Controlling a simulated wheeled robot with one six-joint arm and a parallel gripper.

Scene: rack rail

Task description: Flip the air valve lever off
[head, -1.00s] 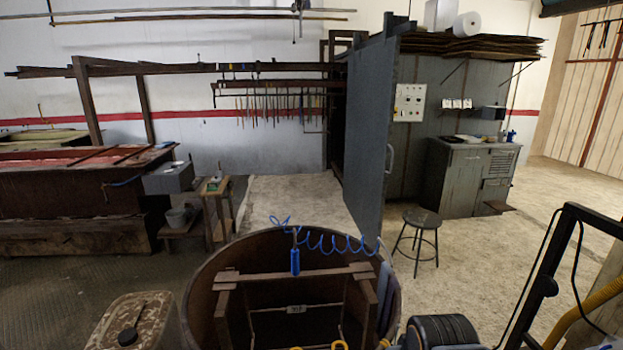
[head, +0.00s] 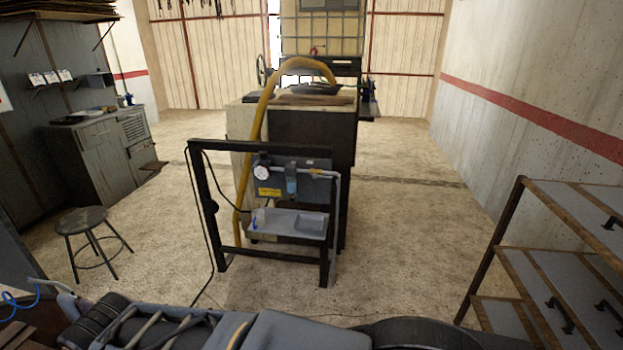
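A dark panel on a black frame carries an air unit in the middle of the head view. The air unit has a round white gauge (head: 262,173), a blue filter bowl (head: 291,185) and a grey pipe (head: 318,173) that runs right and down the frame's right post. The valve lever is too small to make out, so I cannot tell its position. My gripper is not in view.
The black frame (head: 200,205) stands on open floor, with a grey tray (head: 300,232) under the panel. Behind it are a yellow hose (head: 262,110) and a large machine (head: 312,135). A stool (head: 84,222) stands left; a shelf rack (head: 510,240) stands right.

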